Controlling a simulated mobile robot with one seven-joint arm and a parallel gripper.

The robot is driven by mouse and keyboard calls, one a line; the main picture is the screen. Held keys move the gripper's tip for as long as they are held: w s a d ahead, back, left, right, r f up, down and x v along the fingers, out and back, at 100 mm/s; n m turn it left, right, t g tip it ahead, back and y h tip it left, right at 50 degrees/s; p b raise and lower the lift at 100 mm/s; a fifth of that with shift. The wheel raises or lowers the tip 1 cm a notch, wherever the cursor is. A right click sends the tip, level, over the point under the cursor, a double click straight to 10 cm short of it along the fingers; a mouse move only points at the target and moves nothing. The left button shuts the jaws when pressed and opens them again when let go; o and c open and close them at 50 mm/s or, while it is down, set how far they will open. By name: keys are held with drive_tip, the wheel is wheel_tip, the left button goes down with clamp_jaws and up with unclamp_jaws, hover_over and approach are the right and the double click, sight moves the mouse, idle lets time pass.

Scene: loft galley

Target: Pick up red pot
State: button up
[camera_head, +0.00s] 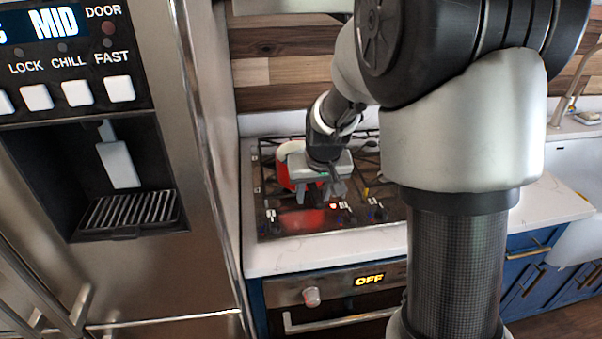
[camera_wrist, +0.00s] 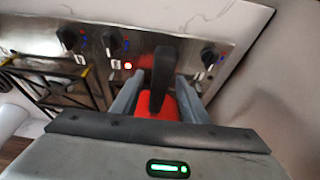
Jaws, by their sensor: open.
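The red pot (camera_head: 284,174) sits on the cooktop (camera_head: 268,150), largely hidden behind my gripper (camera_head: 334,191) in the head view. In the wrist view its red body (camera_wrist: 157,107) shows between my fingers, with a black handle (camera_wrist: 162,72) pointing toward the knobs. My gripper (camera_wrist: 160,88) is open there, one finger on each side of the handle and red part. Whether either finger touches the pot cannot be told.
Several black knobs (camera_wrist: 113,43) and a lit red indicator (camera_wrist: 127,65) line the cooktop's front edge. The steel fridge (camera_head: 205,180) stands close on the left. Clear white counter (camera_head: 545,202) lies to the right. The oven display (camera_head: 369,281) reads OFF.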

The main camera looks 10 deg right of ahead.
drive_tip(key=shift+x, duration=1.4)
clamp_jaws()
drive_tip(key=shift+w+r, duration=0.15)
drive_tip(key=shift+w, duration=0.05)
drive_tip(key=shift+r, duration=0.1)
